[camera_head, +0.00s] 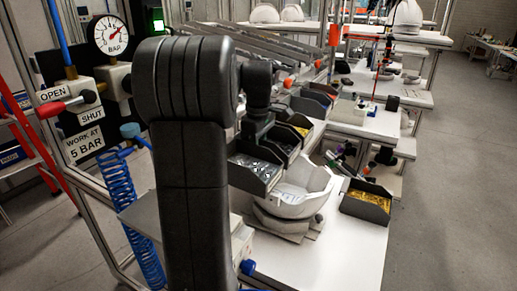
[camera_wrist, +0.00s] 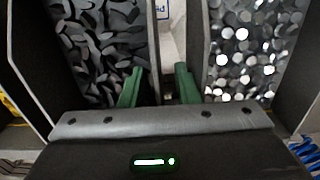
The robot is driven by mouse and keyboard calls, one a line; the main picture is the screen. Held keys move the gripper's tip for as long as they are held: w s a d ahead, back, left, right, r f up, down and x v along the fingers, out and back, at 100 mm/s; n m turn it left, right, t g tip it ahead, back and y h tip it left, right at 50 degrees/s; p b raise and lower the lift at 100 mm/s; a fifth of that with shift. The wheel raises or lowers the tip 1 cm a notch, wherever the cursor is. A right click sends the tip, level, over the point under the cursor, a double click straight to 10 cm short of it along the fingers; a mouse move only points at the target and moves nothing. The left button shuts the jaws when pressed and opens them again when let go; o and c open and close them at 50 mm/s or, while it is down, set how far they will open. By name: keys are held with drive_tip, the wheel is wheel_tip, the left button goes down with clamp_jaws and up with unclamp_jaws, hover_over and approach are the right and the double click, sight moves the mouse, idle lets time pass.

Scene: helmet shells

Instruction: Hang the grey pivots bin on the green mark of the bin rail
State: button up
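Two dark bins stand side by side in the wrist view. The left bin (camera_wrist: 100,45) holds dark grey flat pieces, which look like the grey pivots. The right bin (camera_wrist: 252,50) holds shiny silver discs. My gripper (camera_wrist: 158,85) has two green fingers standing apart. The side wall of the left bin appears between them, with the right finger in the gap between the bins. In the head view my gripper (camera_head: 258,130) is over the bin row, partly behind my arm. The silver bin (camera_head: 255,174) is nearest. No green mark on a rail is clearly visible.
A white helmet shell (camera_head: 300,190) sits on a grey stand beside the bins. A bin of yellow parts (camera_head: 367,205) stands on the white table (camera_head: 325,258) to its right. A blue coiled hose (camera_head: 128,195) hangs at left. The table front is clear.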

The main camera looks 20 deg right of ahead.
drive_tip(key=shift+r, duration=0.1)
wheel_tip(320, 180, up, 14)
drive_tip(key=shift+f, duration=0.2)
idle(0.5)
wheel_tip(320, 180, down, 14)
drive_tip(key=shift+r, duration=0.25)
drive_tip(key=shift+r+p, duration=0.3)
drive_tip(key=shift+r, duration=0.05)
drive_tip(key=shift+s+r, duration=0.1)
drive_tip(key=shift+r, duration=0.05)
